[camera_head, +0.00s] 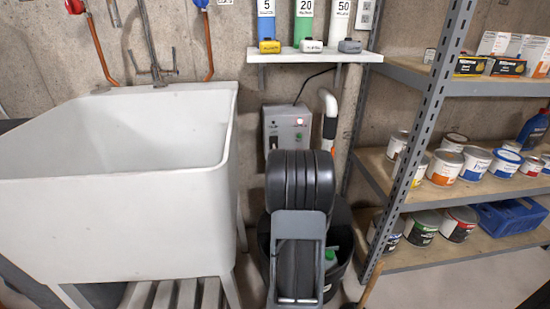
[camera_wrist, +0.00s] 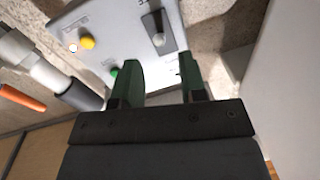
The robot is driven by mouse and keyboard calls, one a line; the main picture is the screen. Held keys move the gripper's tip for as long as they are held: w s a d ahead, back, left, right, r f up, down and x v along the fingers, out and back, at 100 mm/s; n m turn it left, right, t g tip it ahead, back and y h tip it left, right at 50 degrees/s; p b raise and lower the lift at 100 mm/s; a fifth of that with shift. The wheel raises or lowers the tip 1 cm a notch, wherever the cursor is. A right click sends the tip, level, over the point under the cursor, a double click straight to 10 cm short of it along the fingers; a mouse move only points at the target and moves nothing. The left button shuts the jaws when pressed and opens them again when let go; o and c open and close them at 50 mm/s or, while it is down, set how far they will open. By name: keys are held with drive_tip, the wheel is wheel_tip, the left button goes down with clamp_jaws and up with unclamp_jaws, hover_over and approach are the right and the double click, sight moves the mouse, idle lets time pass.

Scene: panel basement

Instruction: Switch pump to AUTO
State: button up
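The grey pump control box (camera_head: 287,114) is on the wall between the sink and the shelf rack, with a small red light and a green light on its front. Its lower part is hidden behind my arm. In the wrist view the box panel (camera_wrist: 116,22) shows turned round, with a yellow button (camera_wrist: 87,42), a small green part by the left finger, and a dark switch plate (camera_wrist: 162,28) with a pale knob or lever. My gripper (camera_wrist: 161,76) is open and empty, its fingertips near the panel. I cannot tell whether they touch it or which position the switch is in.
A white sink (camera_head: 115,215) stands at left. A shelf rack (camera_head: 418,133) with several paint cans is at right.

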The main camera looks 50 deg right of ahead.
drive_tip(key=shift+b+x, duration=0.55)
drive_tip(key=shift+x, duration=1.95)
drive_tip(key=shift+c, duration=0.4)
clamp_jaws()
